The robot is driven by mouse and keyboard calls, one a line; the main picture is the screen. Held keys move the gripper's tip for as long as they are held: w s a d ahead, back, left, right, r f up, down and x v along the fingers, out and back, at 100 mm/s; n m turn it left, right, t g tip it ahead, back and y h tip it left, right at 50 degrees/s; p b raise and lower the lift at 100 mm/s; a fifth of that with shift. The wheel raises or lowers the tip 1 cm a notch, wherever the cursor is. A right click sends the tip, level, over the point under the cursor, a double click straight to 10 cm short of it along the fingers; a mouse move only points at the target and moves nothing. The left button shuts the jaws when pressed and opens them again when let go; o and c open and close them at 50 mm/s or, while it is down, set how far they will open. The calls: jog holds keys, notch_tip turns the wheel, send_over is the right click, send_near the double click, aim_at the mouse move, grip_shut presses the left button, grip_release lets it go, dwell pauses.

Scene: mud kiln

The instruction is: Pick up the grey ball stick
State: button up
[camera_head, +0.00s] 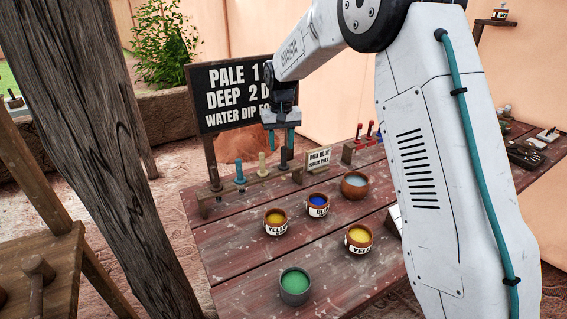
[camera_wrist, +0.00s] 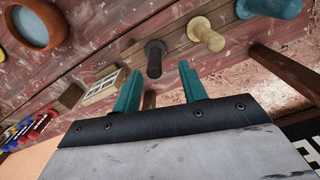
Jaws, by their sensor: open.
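The dark grey ball stick (camera_head: 284,157) stands upright in a low wooden rack (camera_head: 232,191), at the right end of a row of sticks. In the wrist view the grey ball stick (camera_wrist: 154,58) shows its rounded top just beyond the fingertips, roughly in line with the gap between them. My gripper (camera_head: 281,147) is open, with its teal fingers pointing down close to the grey stick. In the wrist view my gripper (camera_wrist: 160,74) has nothing between its fingers. How far the fingertips are above the stick is hard to tell.
A cream stick (camera_head: 262,164) and a blue stick (camera_head: 240,172) stand left of the grey one. A small sign (camera_head: 318,158) is close on the right. A black board (camera_head: 228,92) stands behind. Paint pots, including a blue one (camera_head: 318,201), stand in front on the table.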

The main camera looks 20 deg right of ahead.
aim_at(284, 166)
jog(key=f, duration=0.5)
jog(key=shift+s+d+f, duration=0.2)
jog(key=shift+d+f, duration=0.1)
jog(key=shift+f, duration=0.05)
grip_shut()
